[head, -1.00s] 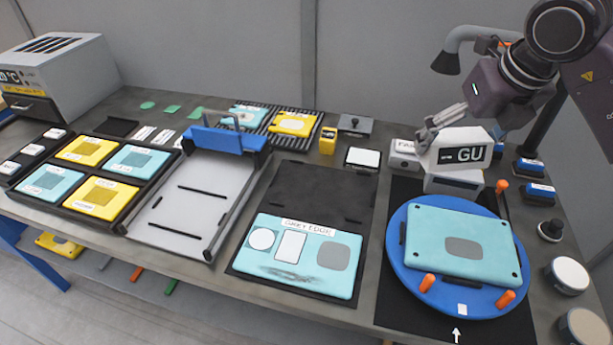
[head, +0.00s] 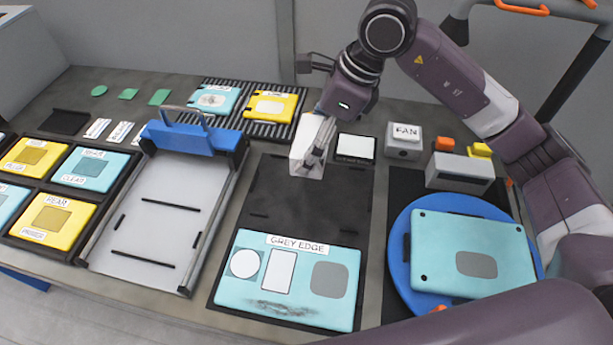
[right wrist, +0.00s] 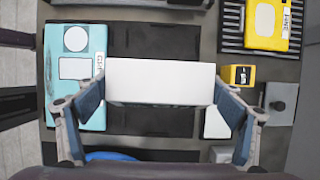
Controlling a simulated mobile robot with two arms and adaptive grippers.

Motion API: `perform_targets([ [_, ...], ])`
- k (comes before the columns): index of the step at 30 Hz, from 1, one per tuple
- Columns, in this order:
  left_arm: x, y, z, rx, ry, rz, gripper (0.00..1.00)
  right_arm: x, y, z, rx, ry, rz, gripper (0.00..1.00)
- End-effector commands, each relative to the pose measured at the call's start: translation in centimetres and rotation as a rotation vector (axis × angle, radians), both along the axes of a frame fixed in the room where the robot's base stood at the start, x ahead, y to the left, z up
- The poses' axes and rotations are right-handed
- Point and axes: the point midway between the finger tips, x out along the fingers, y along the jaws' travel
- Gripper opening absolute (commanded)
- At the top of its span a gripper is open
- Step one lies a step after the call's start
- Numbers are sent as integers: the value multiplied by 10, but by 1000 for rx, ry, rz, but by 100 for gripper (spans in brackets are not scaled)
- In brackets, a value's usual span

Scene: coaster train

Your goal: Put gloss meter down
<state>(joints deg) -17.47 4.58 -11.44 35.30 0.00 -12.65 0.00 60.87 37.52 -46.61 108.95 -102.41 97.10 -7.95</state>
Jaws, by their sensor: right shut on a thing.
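My right gripper (head: 316,155) is shut on a white box, the gloss meter (head: 304,158). The right wrist view shows the box's plain white top (right wrist: 160,82) between the two fingers (right wrist: 160,102). In the head view, the box is over the far part of a black mat (head: 311,200); I cannot tell whether it touches the mat. Its GU face is not visible now. A teal panel marked GREY EDGE (head: 290,306) lies on the mat's near half. The grey stand (head: 460,172) has no GU box on it. My left gripper is not in view.
A FAN box (head: 404,140) and a white tile (head: 355,147) stand right of the mat. A blue turntable (head: 398,262) bears another teal panel (head: 472,254). A tray with a blue clamp (head: 190,139) is at left. The mat's far half is otherwise bare.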

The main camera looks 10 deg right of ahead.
Motion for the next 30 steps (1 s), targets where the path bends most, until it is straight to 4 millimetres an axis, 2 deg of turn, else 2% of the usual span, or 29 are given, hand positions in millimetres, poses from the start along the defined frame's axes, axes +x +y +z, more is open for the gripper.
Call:
perform_targets([
  [3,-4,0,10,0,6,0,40,-1,0,-31,1,5,-2,45],
  [9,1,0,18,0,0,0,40,0,0,-73,2,1,-4,45],
  [17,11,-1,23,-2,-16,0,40,1,0,-94,2,-1,-4,45],
  [24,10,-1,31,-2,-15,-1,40,1,0,-127,1,0,-4,45],
  [30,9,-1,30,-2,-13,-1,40,2,0,-132,2,-5,-2,45],
])
